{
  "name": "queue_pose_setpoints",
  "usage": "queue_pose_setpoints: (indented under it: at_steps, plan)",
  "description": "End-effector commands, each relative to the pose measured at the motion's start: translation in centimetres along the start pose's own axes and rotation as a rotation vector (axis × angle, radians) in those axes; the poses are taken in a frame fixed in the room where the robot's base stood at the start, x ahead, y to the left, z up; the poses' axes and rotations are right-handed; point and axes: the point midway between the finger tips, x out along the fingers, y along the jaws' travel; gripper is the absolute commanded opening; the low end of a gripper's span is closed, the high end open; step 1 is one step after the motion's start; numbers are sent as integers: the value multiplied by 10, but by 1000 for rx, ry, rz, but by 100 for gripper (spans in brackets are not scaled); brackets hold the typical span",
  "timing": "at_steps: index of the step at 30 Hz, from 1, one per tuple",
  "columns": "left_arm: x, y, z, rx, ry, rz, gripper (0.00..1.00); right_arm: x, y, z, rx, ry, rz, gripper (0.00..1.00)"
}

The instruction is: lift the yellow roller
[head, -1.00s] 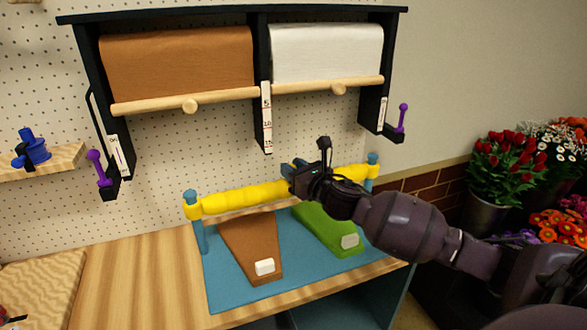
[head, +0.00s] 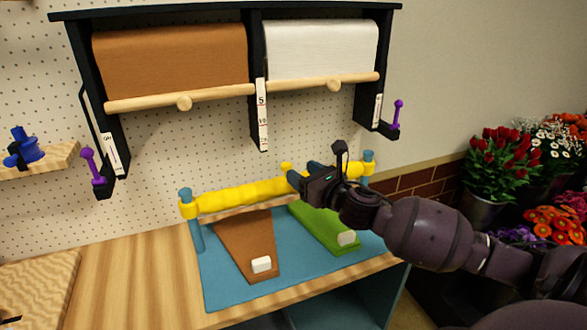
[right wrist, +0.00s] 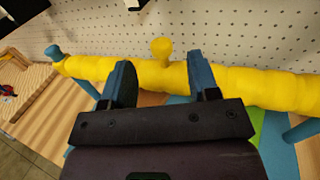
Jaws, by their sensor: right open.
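The yellow roller (head: 240,195) is a long bumpy bar lying across blue posts above the blue mat. It also runs across the right wrist view (right wrist: 245,84), with a yellow knob (right wrist: 161,48) standing up from it. My right gripper (head: 293,172) is open and sits at the right half of the roller. In the right wrist view its two blue fingertips (right wrist: 159,78) are spread at the roller's near side, with part of the roller showing between them. I cannot tell whether they touch it. The gripper hides part of the roller in the head view. My left gripper is not in view.
Brown (head: 247,243) and green (head: 325,226) sloped pieces stand under the roller on the blue mat (head: 225,292). A black rack (head: 257,75) with brown and white paper rolls hangs above. Flower buckets (head: 490,205) stand at the right. The wooden bench top (head: 130,285) is clear at left.

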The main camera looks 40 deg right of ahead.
Motion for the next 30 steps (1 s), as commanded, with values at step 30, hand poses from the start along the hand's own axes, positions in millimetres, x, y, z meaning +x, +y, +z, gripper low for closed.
queue_pose_setpoints:
  at_steps: [30]
  plan:
    - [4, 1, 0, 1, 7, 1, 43, -52, 0, 1, 1, -1, 0, 55]
